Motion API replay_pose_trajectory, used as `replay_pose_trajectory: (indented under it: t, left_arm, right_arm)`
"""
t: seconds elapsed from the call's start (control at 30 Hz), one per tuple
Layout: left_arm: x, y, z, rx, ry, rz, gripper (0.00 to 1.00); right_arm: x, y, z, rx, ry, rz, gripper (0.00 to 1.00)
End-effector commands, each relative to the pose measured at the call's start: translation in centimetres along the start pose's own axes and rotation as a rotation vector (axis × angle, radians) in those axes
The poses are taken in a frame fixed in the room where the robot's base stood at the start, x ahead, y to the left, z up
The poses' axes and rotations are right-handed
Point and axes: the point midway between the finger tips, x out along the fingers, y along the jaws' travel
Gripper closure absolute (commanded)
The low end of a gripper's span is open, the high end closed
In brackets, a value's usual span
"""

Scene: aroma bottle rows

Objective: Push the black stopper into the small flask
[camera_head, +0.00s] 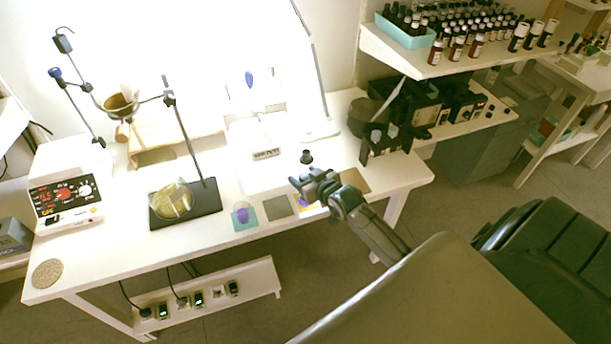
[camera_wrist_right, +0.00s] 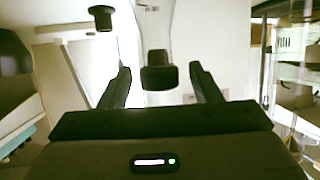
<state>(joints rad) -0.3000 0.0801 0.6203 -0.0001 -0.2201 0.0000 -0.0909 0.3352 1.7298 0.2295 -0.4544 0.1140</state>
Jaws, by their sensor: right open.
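My right gripper (camera_head: 308,184) is open over the front right part of the white table. In the right wrist view its two fingers (camera_wrist_right: 162,87) stand apart, with a black stopper-like piece (camera_wrist_right: 158,72) between them and a gap on each side. Pale clear glass seems to reach up from that piece. I cannot tell how deep the piece sits in it. A small purple patch (camera_head: 304,201), perhaps the small flask, shows below the gripper on a yellow mat, mostly hidden. Another dark flanged piece (camera_head: 306,157) stands behind the gripper. My left gripper is not in view.
A flask with purple contents (camera_head: 242,214) stands on a teal mat, left of a bare grey mat (camera_head: 278,206). A stand with a dark base (camera_head: 208,205) is further left. A dark rack (camera_head: 386,143) stands at the right. The front left tabletop is mostly clear.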

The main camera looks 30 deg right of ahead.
Motion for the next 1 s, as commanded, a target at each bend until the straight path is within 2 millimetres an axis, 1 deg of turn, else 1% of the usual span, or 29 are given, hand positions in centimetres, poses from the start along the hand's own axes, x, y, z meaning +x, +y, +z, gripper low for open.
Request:
replay_pose_trajectory:
  t: [0.07, 0.17, 0.27, 0.5, 0.6, 0.7, 0.83, 1.0]
  left_arm:
    - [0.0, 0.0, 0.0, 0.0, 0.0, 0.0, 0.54]
    - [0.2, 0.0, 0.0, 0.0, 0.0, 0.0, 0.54]
    - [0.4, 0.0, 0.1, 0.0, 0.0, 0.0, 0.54]
    - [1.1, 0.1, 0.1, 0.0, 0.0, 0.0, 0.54]
    - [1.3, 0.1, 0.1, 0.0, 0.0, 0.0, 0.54]
    - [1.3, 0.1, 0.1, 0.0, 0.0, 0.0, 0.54]
    - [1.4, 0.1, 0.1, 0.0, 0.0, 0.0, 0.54]
    - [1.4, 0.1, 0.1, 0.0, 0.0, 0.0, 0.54]
  right_arm:
    - [-0.1, 0.0, 0.0, -0.001, 0.0, 0.0, 0.43]
    - [-0.9, 0.1, 0.1, -0.002, 0.0, 0.0, 0.43]
    - [-2.4, 0.0, 0.2, -0.003, -0.002, -0.001, 0.43]
    - [-7.2, 0.1, 0.3, -0.005, -0.002, 0.0, 0.43]
    - [-8.8, 0.0, 0.2, -0.004, -0.001, -0.001, 0.43]
    - [-9.9, 0.0, 0.1, -0.004, -0.001, 0.0, 0.43]
    - [-10.7, 0.0, 0.1, -0.002, 0.0, 0.0, 0.43]
    - [-10.8, 0.0, 0.0, 0.0, 0.0, 0.0, 0.43]
